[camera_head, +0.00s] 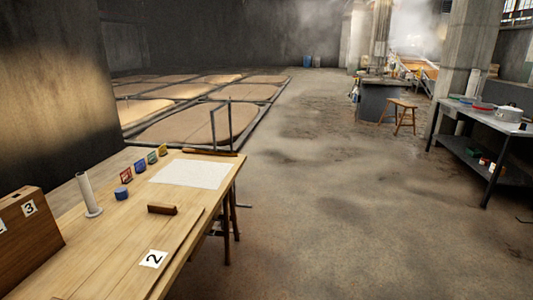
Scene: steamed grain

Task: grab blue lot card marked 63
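Several small upright cards stand in a row at the back edge of the wooden table (112,235) in the head view. A red card (126,176) is at the left end. A blue card (140,166) stands just right of it, with a green card (152,158) and a yellow card (163,150) further right. The marks on the cards are too small to read, so I cannot tell whether the blue one says 63. My gripper is not in view.
On the table are a white cylinder on a base (90,196), a blue round object (121,193), a white sheet (192,174), a brown block (162,209) and a wooden box (28,236). A stool (402,106) and side table (488,115) stand right. The middle floor is clear.

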